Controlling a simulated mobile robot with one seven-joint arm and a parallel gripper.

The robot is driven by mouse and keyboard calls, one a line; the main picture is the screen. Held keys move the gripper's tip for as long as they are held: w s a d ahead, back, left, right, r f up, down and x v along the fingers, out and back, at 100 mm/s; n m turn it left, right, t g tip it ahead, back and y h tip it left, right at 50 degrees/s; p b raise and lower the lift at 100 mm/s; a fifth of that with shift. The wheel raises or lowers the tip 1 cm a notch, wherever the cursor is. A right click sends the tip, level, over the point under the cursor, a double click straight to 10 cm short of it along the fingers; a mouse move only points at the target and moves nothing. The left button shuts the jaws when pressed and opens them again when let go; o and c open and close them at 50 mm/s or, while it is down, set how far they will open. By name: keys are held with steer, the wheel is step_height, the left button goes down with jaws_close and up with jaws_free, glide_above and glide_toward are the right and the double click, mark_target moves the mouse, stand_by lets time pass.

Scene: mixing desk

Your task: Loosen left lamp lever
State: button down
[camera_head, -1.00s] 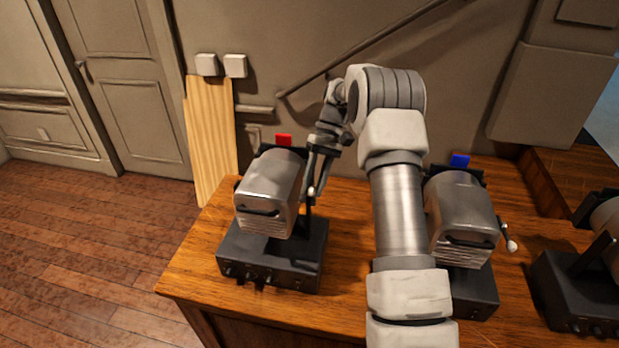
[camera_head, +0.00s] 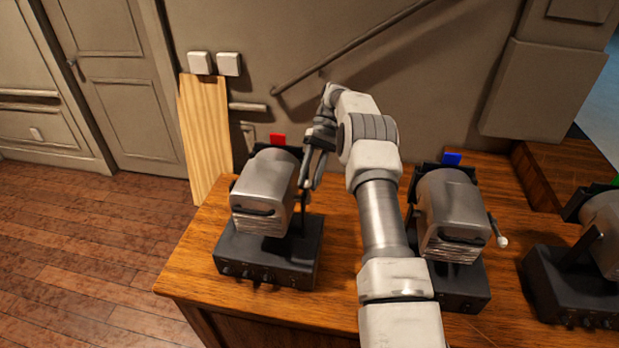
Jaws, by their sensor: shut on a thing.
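The lever's exact angle cannot be made out.
A middle lamp (camera_head: 447,212) with a blue tag (camera_head: 452,158) and a white-knobbed lever (camera_head: 502,241) stands right of my arm. Another lamp (camera_head: 602,228) is at the right edge. A handrail (camera_head: 350,53) runs along the wall behind.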

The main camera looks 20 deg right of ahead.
steer(key=shift+a, duration=0.1)
steer(key=c, duration=0.6)
jaws_free()
steer(key=shift+w, duration=0.1)
steer(key=s+d+r, duration=0.7)
steer(key=d+r, duration=0.2)
steer(key=r, duration=0.2)
steer(key=shift+s, duration=0.25)
steer(key=shift+r, duration=0.1)
